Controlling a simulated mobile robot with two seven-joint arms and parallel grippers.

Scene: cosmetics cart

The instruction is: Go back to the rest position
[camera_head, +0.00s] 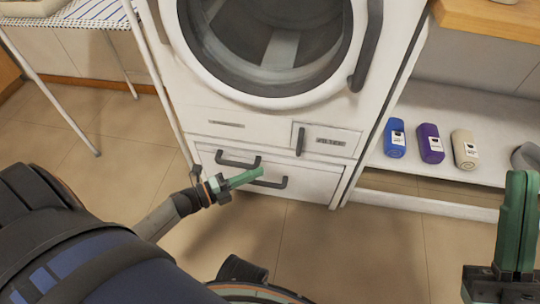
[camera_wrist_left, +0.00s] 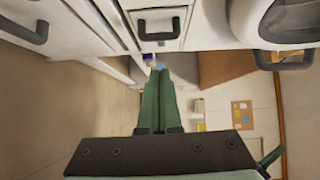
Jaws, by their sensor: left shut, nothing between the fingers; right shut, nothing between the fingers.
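My left gripper (camera_head: 243,179) is in front of the lower drawer of a white washing machine (camera_head: 225,103). Its green fingers are together and hold nothing. They also show closed in the left wrist view (camera_wrist_left: 160,85). In the head view the fingers overlap the drawer front near its dark handles; I cannot tell whether they touch. My right gripper (camera_head: 516,215) stands at the right edge of the head view, with its green fingers pointing up, together and empty.
Tiled floor (camera_head: 350,255) is clear in front of the machine.

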